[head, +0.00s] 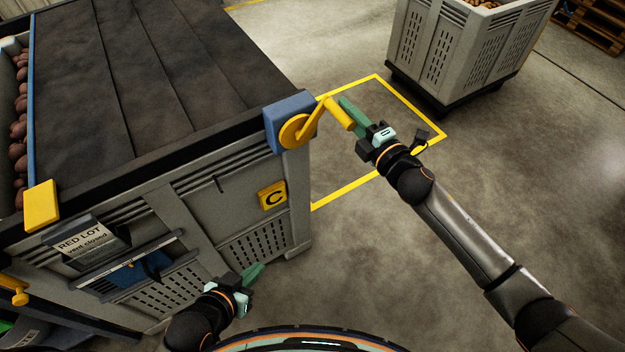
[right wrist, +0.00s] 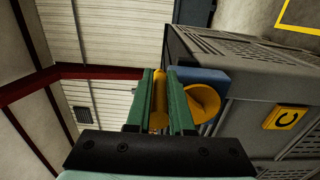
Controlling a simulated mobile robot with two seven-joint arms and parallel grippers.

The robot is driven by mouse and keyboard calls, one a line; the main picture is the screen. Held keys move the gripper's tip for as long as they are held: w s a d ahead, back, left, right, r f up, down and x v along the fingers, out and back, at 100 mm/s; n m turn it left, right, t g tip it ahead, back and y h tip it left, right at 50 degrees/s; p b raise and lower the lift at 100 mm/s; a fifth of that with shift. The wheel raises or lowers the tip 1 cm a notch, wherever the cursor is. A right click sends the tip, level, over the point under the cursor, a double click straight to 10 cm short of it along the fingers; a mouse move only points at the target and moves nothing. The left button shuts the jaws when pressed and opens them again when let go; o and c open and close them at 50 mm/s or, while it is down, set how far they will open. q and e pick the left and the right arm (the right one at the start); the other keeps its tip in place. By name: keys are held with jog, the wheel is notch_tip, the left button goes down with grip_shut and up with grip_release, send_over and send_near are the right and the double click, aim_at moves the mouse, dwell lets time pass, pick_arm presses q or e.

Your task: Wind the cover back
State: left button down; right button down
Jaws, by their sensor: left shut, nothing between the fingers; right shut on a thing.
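The dark cover (head: 130,75) lies over most of the grey crate (head: 200,185). Its blue edge bar (head: 34,95) is at the left, with potatoes (head: 18,135) showing in a strip beyond it. A yellow crank (head: 296,131) sits on a blue housing (head: 284,112) at the crate's near right corner. My right gripper (head: 348,108) is shut on the crank's handle; the right wrist view shows the yellow grip (right wrist: 159,98) between its green fingers. My left gripper (head: 256,272) is shut and empty, low in front of the crate's vented side.
The crate's front carries a yellow C plate (head: 272,196), a RED LOT "vent closed" sign (head: 80,243) and a blue vent slide (head: 138,268). Another potato crate (head: 440,50) stands at the back right. A yellow floor outline (head: 408,100) lies between on open floor.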

notch_tip(320, 180, down, 7)
jog(key=w+d+b, duration=0.1)
jog(key=d+b, duration=0.1)
jog(key=b, duration=0.4)
jog(key=shift+w+f, duration=0.15)
jog(key=shift+w, duration=0.15)
jog(key=shift+d, duration=0.1)
notch_tip(320, 180, down, 14)
jog(key=b, duration=1.2)
jog(key=shift+w+d, duration=0.2)
jog(key=shift+d, duration=0.05)
